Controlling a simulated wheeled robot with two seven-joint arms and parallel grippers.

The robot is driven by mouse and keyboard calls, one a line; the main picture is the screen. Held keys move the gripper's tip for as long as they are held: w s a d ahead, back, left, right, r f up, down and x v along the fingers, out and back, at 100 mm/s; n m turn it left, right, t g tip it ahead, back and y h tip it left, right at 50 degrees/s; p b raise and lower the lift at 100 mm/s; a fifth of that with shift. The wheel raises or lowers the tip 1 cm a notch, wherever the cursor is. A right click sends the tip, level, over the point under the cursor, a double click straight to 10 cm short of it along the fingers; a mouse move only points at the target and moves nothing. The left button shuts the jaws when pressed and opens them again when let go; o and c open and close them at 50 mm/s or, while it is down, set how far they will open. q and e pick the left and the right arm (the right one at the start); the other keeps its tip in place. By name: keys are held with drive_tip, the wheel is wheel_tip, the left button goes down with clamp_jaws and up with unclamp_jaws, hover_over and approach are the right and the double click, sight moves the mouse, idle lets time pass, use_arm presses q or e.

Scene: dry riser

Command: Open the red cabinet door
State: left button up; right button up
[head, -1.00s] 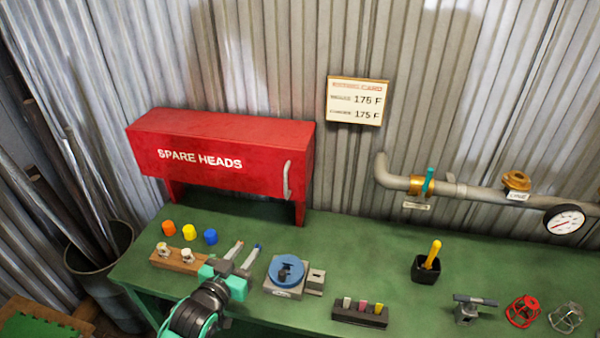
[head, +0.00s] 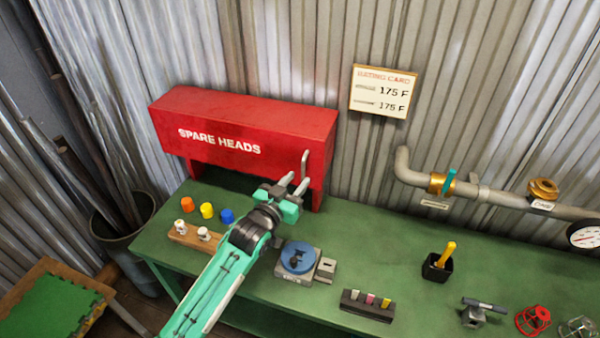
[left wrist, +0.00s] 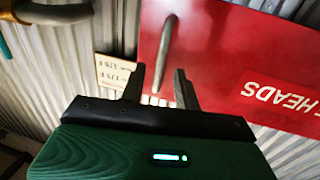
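The red cabinet (head: 250,118) marked SPARE HEADS stands on legs at the back left of the green bench, its door shut. A grey bar handle (head: 305,165) is upright near the door's right end. My left gripper (head: 293,182) is open and empty just in front of the handle's lower end. In the left wrist view the red door (left wrist: 230,60) fills the upper right, and the handle (left wrist: 165,50) lies ahead of the two spread fingers (left wrist: 158,85), its near end in line with the gap between them. Whether they touch it, I cannot tell. My right gripper is not in view.
Orange, yellow and blue caps (head: 207,210) and a wooden block (head: 190,236) sit left of my arm. A blue round fixture (head: 298,257) stands to its right. A pipe (head: 480,192) runs along the wall.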

use_arm(q)
drive_tip(key=shift+x, duration=1.25)
clamp_jaws()
drive_tip(key=shift+s+a, duration=0.1)
drive_tip(key=shift+s, duration=0.05)
